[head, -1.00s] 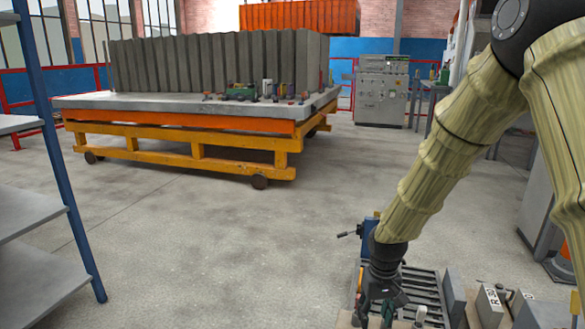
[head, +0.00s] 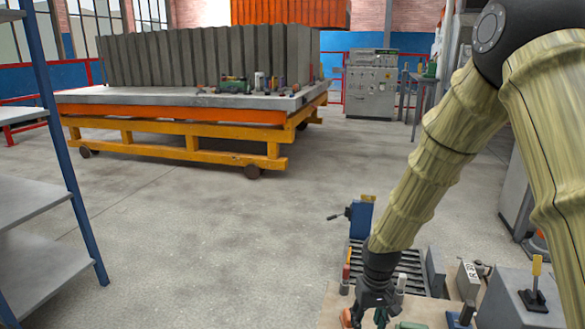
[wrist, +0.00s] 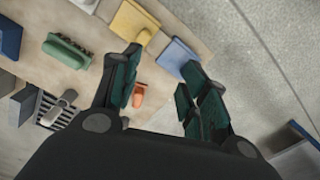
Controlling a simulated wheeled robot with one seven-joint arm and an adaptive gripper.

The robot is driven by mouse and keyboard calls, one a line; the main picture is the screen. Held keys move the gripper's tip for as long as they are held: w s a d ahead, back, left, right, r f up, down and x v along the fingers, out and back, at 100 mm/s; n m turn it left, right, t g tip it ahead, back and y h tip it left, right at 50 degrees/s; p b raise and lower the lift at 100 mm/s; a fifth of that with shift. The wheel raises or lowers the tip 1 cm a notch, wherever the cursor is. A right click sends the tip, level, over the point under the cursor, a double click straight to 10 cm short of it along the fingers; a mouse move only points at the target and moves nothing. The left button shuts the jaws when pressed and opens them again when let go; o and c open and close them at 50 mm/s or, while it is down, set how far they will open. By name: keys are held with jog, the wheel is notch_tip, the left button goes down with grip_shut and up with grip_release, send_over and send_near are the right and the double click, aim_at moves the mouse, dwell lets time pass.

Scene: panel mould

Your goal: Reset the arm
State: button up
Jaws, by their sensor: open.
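My gripper (head: 366,314) is low at the bottom of the head view, above a wooden board that carries tools. In the wrist view my gripper (wrist: 160,85) has its two dark green padded fingers spread apart, with nothing held between them. An orange object (wrist: 138,94) shows beside the left finger. Beyond the fingertips are a yellow-handled tool (wrist: 133,22) and a blue flat tool (wrist: 178,57). A green-handled float (wrist: 67,50) lies on the board to the left. My forearm, in a tan sleeve, slants across the right of the head view.
The board (wrist: 200,20) ends at bare concrete floor. A black slatted rack (head: 412,268) and a blue vise-like tool (head: 359,216) are behind my gripper. A grey shelf (head: 35,205) stands left. A yellow trolley (head: 190,152) bears a ribbed grey mould. Open floor (head: 220,240) lies between.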

jog(key=s+f+b, duration=0.2)
jog(key=s+f, duration=0.5)
jog(key=f, duration=0.5)
jog(key=s+f+b, duration=0.3)
jog(key=s+f, duration=0.5)
jog(key=f, duration=0.3)
jog(key=s+d+f+m+b, duration=0.1)
jog(key=s+d+f+b, duration=0.1)
jog(key=s+f, duration=0.65)
jog(key=s+d+f+m+b, duration=0.15)
jog(key=s+f, duration=0.35)
jog(key=s, duration=0.6)
notch_tip(320, 180, up, 37)
jog(key=p, duration=3.5)
jog(key=shift+a+f+n, duration=0.15)
jog(key=shift+f+n, duration=0.05)
jog(key=shift+n, duration=0.25)
